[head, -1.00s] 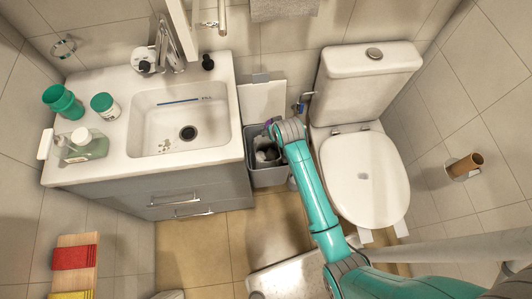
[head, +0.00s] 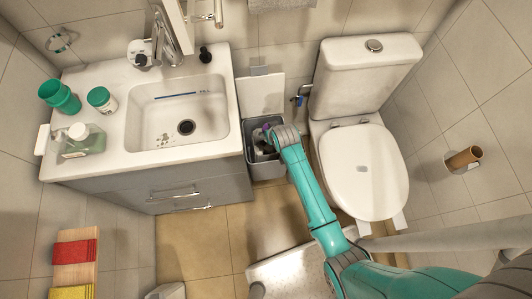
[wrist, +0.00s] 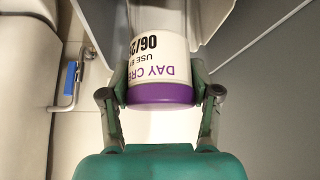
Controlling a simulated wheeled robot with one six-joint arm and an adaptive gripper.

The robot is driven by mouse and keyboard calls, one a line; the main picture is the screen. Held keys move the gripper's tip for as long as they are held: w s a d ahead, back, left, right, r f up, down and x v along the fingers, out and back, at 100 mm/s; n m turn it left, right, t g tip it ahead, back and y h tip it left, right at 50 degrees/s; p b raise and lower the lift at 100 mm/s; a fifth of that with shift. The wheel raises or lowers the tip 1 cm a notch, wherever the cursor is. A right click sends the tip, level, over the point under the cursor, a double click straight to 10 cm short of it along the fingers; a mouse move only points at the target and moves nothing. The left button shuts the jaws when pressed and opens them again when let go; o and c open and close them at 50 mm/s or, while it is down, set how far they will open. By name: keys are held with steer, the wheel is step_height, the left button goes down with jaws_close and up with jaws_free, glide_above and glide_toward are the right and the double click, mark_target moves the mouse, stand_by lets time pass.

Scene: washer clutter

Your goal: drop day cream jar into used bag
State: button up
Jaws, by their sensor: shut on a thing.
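The day cream jar, white with a purple lid (wrist: 160,95), is in the wrist view, its lid end towards my gripper's palm. My gripper (wrist: 160,88) is shut on it, one finger on each side. In the head view a small purple patch of the jar (head: 267,126) shows at the end of my arm, over the open grey bin (head: 268,171). The bin stands between the sink cabinet and the toilet. My gripper and wrist hide part of its opening. Pale and dark contents show inside, but I cannot tell which is the used bag.
The toilet (head: 365,170) stands close on the right, with a blue-handled valve (wrist: 70,78) beside it. The sink cabinet (head: 170,192) is close on the left. The bin's raised lid (head: 262,96) stands behind. A green-lidded jar (head: 101,98) sits on the counter.

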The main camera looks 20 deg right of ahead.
steer(key=o, duration=1.3)
steer(key=shift+r, duration=0.1)
steer(key=v, duration=1.2)
